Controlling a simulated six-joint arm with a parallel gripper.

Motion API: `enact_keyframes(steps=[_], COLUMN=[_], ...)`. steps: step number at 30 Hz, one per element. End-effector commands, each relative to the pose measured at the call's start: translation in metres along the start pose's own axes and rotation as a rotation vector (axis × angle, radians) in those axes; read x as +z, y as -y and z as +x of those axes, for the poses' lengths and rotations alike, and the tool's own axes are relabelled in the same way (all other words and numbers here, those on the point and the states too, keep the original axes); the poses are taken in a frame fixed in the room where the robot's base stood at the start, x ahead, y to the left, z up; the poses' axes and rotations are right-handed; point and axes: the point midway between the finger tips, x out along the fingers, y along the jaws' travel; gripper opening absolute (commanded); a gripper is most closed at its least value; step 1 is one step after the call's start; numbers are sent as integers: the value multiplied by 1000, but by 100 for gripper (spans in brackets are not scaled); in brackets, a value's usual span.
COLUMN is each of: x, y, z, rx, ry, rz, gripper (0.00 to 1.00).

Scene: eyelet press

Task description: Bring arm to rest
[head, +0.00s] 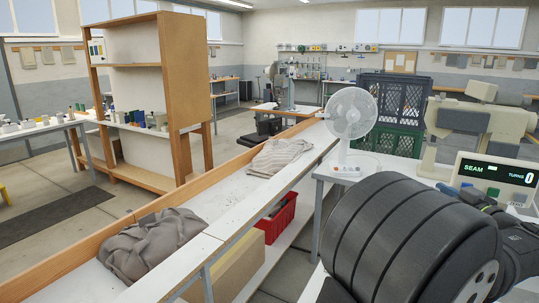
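Large black ribbed rounded parts of my arm fill the lower right of the head view, close to the camera. Behind them at the right edge is a dark, jointed piece that seems to be my gripper (478,200), partly hidden by the arm. Its fingertips do not show clearly, and I see nothing held. A beige press (458,140) stands just behind it on the right. Its display box (496,174) reads SEAM and TURNS 0.
A white fan (350,118) stands left of the press. Dark and green crates (395,100) are behind. A long wood-edged trough (215,190) holds grey cloth (155,245) and a lighter folded cloth (279,157). A red bin (278,220) sits below. A wooden shelf (195,75) stands left.

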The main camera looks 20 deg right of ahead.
Motion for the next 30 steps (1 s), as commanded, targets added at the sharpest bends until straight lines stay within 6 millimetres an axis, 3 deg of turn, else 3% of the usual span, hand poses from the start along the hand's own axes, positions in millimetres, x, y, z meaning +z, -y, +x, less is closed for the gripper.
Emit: enact_keyframes(steps=[5, 19, 23, 30], x=[0, 0, 0, -1], y=[0, 0, -1, -1], z=[13, 9, -4, -49], rx=[0, 6, 3, 5], ry=[0, 0, 0, 0], rz=[-1, -1, -1, -2], gripper=[43, 43, 43, 43])
